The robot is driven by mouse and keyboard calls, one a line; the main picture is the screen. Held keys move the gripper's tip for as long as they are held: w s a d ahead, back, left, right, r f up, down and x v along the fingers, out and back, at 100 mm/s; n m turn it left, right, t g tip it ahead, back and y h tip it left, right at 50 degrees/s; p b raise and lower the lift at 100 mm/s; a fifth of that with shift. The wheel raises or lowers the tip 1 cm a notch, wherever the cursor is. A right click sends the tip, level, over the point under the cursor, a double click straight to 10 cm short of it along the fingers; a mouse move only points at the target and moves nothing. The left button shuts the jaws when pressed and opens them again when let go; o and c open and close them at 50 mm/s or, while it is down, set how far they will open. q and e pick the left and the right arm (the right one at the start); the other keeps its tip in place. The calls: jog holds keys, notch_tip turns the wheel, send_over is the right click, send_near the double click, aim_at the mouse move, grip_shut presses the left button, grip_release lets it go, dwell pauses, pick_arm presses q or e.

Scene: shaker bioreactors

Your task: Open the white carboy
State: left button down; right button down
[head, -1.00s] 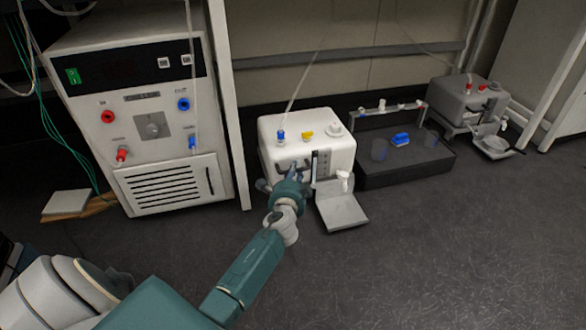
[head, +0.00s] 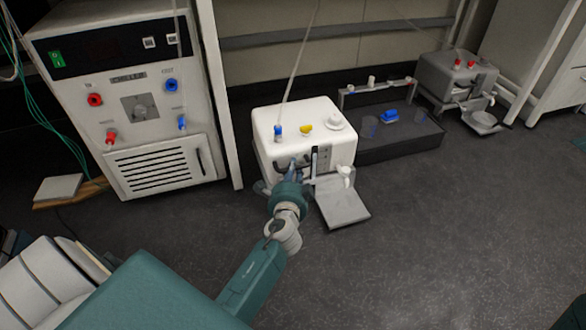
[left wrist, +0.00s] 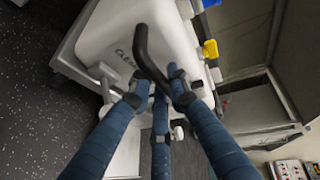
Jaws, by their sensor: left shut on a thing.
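The white carboy (head: 285,112) stands on the floor near the middle of the head view. It has a blue fitting (head: 278,130), a yellow fitting (head: 305,128) and a round white cap (head: 335,121) on top, and a white tap (head: 346,171) at the front. The cap appears seated. My left gripper (head: 290,168) is at the carboy's front. In the left wrist view my left gripper (left wrist: 160,88) is shut on the dark curved handle (left wrist: 142,50) of the white carboy (left wrist: 105,35). The exact finger contact is partly hidden. My right gripper is out of view.
A chiller (head: 135,70) stands left. A black tray (head: 385,150) with a blue object (head: 390,116) lies to the right, with a grey carboy (head: 450,78) beyond it. A grey drip tray (head: 343,207) sits before the white carboy. A tube rises from the blue fitting. Floor in front is clear.

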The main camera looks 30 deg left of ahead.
pick_arm(q)
jog(key=c, duration=1.6)
grip_release()
jog(key=v, duration=1.2)
